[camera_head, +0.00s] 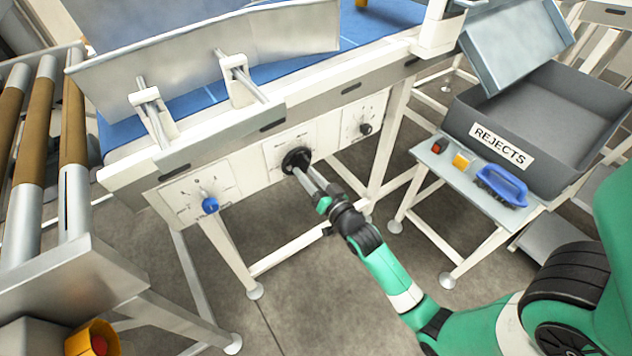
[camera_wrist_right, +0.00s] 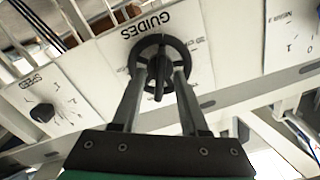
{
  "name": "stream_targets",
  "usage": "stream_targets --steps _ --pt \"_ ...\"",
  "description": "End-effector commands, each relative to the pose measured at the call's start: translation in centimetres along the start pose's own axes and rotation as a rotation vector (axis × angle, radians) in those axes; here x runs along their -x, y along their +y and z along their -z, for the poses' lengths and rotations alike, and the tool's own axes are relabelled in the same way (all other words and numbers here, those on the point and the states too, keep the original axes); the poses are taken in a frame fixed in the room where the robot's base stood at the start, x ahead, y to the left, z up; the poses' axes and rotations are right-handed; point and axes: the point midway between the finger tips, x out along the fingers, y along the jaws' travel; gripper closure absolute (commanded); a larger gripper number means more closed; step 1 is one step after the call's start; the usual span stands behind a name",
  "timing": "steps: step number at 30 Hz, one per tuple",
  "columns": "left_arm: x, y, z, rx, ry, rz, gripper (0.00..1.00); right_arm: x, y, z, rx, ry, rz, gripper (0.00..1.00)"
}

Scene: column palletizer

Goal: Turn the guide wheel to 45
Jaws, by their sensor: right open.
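The guide wheel (camera_head: 296,161) is a black round handwheel on the white front panel of the conveyor. In the right wrist view the guide wheel (camera_wrist_right: 135,53) sits under the upside-down label GUIDES, with a dark bar across its middle. My right gripper (camera_head: 301,171) reaches up to the wheel from the lower right. In the wrist view the two fingers of my right gripper (camera_wrist_right: 161,75) are apart, one on each side of the bar, with their tips over the wheel. I cannot tell whether they touch it. The scale numbers are too small to read. My left gripper is out of view.
A blue knob (camera_head: 210,205) is on the panel to the left, and a black speed knob (camera_head: 366,129) to the right. Rollers (camera_head: 38,120) stand at the left.

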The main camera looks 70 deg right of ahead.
Motion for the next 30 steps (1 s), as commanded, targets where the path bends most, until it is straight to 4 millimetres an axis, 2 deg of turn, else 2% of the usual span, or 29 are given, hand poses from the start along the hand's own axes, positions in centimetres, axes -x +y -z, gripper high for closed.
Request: stream_targets --steps 9,15,19,25,26,30 --pt "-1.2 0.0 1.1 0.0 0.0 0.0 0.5 7.0 0.0 0.0 0.0 -0.005 -0.001 0.56" --pt "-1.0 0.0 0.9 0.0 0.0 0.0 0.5 10.3 0.0 -0.1 -0.001 -0.002 0.0 0.56" --pt "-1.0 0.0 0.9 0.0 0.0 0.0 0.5 11.0 0.0 0.0 0.0 0.0 0.001 0.56" --pt "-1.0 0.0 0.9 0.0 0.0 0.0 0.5 10.9 0.0 0.1 -0.001 0.0 0.001 0.56" --pt "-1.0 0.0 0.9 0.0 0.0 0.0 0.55 10.9 0.0 0.1 -0.001 0.0 0.001 0.56" --pt "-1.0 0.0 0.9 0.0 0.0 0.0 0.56 10.9 -0.1 0.1 -0.001 0.0 0.002 0.56"
